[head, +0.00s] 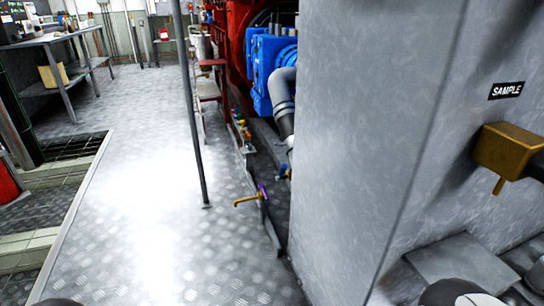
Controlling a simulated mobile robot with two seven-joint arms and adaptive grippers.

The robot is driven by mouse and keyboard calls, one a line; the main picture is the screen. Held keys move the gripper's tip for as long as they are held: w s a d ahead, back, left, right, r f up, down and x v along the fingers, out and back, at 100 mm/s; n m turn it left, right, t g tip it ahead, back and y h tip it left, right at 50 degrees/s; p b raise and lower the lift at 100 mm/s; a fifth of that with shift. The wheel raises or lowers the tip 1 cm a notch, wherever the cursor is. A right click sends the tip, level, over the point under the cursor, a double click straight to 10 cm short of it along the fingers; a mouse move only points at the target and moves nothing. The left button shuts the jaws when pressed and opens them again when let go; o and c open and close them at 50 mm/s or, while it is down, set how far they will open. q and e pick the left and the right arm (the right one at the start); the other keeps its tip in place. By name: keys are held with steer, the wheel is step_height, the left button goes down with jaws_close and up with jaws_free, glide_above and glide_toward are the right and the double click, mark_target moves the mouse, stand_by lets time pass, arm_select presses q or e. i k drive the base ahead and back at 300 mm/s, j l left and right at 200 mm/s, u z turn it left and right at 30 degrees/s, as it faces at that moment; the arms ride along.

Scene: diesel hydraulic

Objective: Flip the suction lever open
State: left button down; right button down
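No lever in the head view carries a readable "suction" label, so I cannot tell which one is the suction lever. A small brass-coloured lever with a purple part (250,198) sticks out low at the left of the large grey cabinet (365,130). A small blue valve handle (283,172) is close behind it, partly hidden by the cabinet. Neither gripper can be made out; rounded parts at the bottom edge seem to be mine.
The grey cabinet blocks the middle right. A thin upright post (190,105) stands on the open metal floor (130,215) to the left. Blue and red machinery (268,60) is behind the cabinet. A workbench (70,40) and a floor grating (72,146) are at the left.

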mark_target(283, 168)
steer(key=i+j+z, duration=0.1)
steer(key=j, duration=0.25)
steer(key=i+j+z, duration=0.1)
steer(key=j, duration=0.3)
steer(key=i+j+z, duration=0.1)
steer(key=j, duration=0.3)
steer(key=i+j+z, duration=0.35)
steer(key=i+j, duration=0.6)
steer(key=i, duration=0.05)
